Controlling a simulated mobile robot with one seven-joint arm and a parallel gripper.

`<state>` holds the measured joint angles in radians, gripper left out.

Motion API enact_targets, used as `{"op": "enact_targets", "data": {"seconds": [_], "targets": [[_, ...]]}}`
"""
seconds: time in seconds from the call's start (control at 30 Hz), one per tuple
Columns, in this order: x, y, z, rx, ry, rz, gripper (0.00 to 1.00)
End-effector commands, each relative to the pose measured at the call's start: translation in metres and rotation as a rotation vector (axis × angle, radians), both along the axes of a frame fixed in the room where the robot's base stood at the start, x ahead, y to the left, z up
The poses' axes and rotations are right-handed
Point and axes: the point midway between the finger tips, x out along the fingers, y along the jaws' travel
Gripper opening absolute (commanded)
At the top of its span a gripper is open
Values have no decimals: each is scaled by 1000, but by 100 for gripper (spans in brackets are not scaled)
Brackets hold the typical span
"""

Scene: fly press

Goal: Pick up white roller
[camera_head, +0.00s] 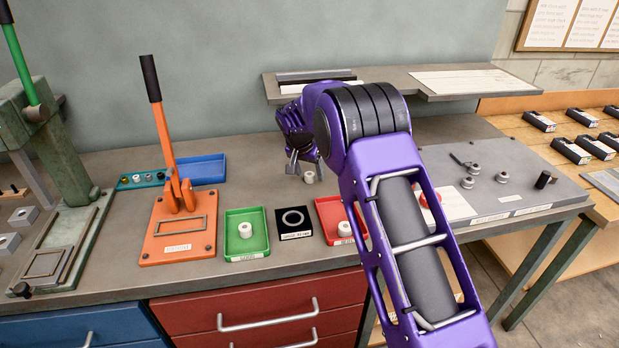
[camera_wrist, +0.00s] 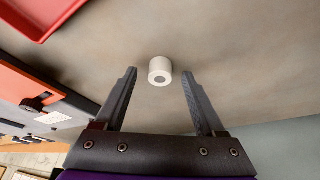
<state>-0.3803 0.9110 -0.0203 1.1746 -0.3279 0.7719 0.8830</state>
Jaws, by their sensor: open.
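A small white roller (camera_head: 309,177) stands upright on the grey-brown bench top, behind the red tray. In the wrist view this roller (camera_wrist: 160,70) shows its round end with a dark hole in the middle. It sits at the gap between the fingertips, slightly beyond them. My gripper (camera_head: 299,166) is open and empty, with a finger on each side of the roller's line and clear space on both sides. My arm partly hides the gripper in the head view. Other white rollers lie in the green tray (camera_head: 245,230) and the red tray (camera_head: 345,229).
A black square plate with a ring (camera_head: 293,221) lies between the trays. An orange lever press (camera_head: 172,215) and a blue tray (camera_head: 204,169) are to the left. A raised shelf (camera_head: 440,85) runs behind my arm. A grey board (camera_head: 510,170) with small parts is at right.

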Motion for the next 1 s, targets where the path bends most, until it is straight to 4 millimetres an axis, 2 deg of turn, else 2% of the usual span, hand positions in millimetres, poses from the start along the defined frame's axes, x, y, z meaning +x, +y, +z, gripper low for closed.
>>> {"op": "enact_targets", "data": {"seconds": [0.07,0.43,0.77,0.87,1.0], "targets": [[0,0,0,0,0,0,68],[0,0,0,0,0,1,2],[0,0,2,-1,-1,1,0],[1,0,10,1,-3,1,0],[1,0,35,1,-4,1,0]]}}
